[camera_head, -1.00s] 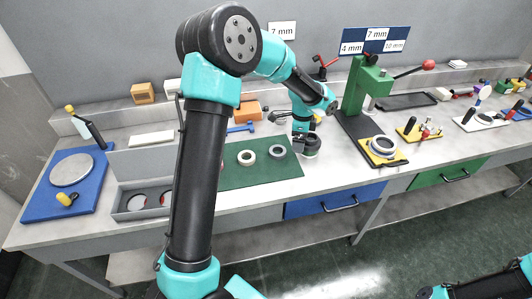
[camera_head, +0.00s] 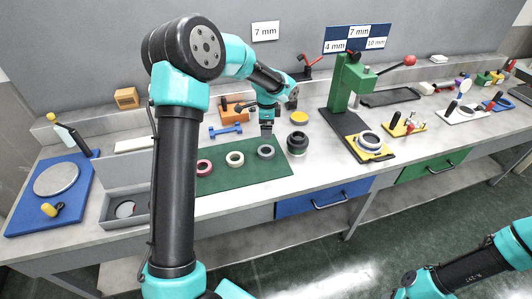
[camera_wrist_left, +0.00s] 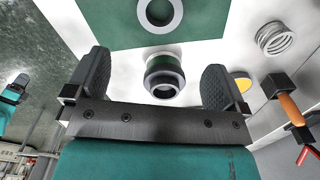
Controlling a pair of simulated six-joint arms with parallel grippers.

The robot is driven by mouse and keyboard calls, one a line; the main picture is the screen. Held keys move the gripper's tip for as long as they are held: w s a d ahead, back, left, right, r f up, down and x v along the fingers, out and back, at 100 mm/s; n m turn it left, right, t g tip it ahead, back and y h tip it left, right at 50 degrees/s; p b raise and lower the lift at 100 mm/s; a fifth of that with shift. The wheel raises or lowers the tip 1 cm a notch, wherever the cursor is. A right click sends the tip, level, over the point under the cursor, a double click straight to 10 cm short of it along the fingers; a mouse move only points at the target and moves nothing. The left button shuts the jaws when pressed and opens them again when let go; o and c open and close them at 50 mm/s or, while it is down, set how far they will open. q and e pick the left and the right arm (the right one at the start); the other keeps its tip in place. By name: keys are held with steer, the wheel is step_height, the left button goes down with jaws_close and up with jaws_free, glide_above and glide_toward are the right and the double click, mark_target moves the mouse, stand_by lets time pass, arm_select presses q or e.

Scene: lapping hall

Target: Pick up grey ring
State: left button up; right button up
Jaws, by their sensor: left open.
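The grey ring (camera_head: 265,151) lies flat near the right end of the green mat (camera_head: 213,181), right of a white ring (camera_head: 235,158) and a red ring (camera_head: 204,167). My left gripper (camera_head: 267,131) is open and empty, a little behind and above the grey ring. In the left wrist view the grey ring (camera_wrist_left: 160,11) shows at the top, ahead of the spread fingers of my left gripper (camera_wrist_left: 157,62). A dark round pot (camera_head: 297,143) stands on the bench just right of the mat; it also shows between the fingers in the wrist view (camera_wrist_left: 163,75). The right gripper is not seen.
A yellow disc (camera_head: 299,117) lies behind the pot. A green press (camera_head: 350,85) stands right. A blue dumbbell-shaped tool (camera_head: 225,131) and an orange block (camera_head: 235,108) lie behind the mat. A grey tray (camera_head: 122,185) is left. A coiled piece (camera_wrist_left: 275,38) shows in the wrist view.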

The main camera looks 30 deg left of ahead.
arm_select(q)
glide_above(267, 150)
steer(key=s, duration=0.2)
steer(key=f, duration=0.5)
steer(key=d+f, duration=0.1)
steer(key=f, duration=0.1)
steer(key=shift+w+f, duration=0.1)
steer(key=shift+f, duration=0.2)
steer(key=shift+f, duration=2.65)
steer(key=c, duration=1)
